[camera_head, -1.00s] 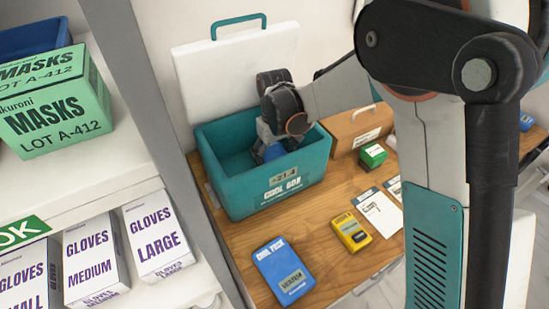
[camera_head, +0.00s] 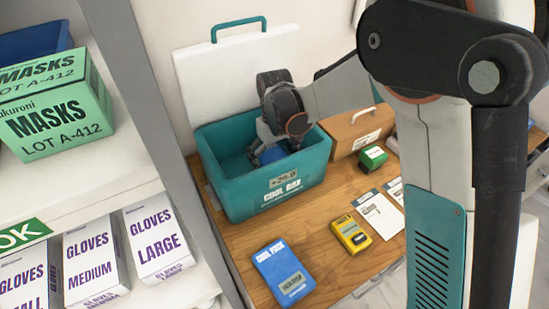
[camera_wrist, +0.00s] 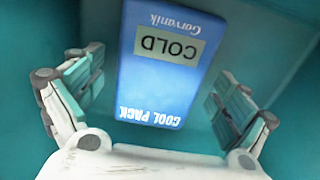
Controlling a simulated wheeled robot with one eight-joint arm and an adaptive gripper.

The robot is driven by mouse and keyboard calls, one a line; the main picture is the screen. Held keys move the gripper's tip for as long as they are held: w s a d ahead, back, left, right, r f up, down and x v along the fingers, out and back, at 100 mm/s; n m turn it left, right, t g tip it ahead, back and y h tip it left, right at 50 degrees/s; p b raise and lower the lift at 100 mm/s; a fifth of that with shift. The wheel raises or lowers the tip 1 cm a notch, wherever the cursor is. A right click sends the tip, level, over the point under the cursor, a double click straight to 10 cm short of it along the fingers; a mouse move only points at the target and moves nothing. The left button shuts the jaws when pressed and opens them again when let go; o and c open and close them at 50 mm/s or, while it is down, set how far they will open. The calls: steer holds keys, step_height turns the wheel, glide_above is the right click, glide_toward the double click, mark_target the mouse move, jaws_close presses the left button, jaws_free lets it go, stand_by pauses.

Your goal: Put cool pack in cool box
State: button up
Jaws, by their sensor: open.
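A blue cool pack labelled COLD (camera_wrist: 160,65) lies inside the teal cool box (camera_head: 250,200), and a bit of its blue shows in the head view (camera_head: 272,155). My gripper (camera_head: 272,152) reaches down into the box. In the wrist view its fingers (camera_wrist: 160,100) are spread wide on either side of this pack, with gaps between. The box's white lid (camera_head: 235,75) stands open behind it. A second blue cool pack (camera_head: 283,271) lies on the wooden table in front of the box; its small label is hard to read.
A shelf with glove boxes (camera_head: 158,240) and a masks box (camera_head: 55,105) is close on the left.

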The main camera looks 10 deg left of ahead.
step_height(320, 180, up, 12)
steer(key=p, duration=0.2)
steer(key=shift+f+p, duration=0.25)
steer(key=shift+p, duration=0.1)
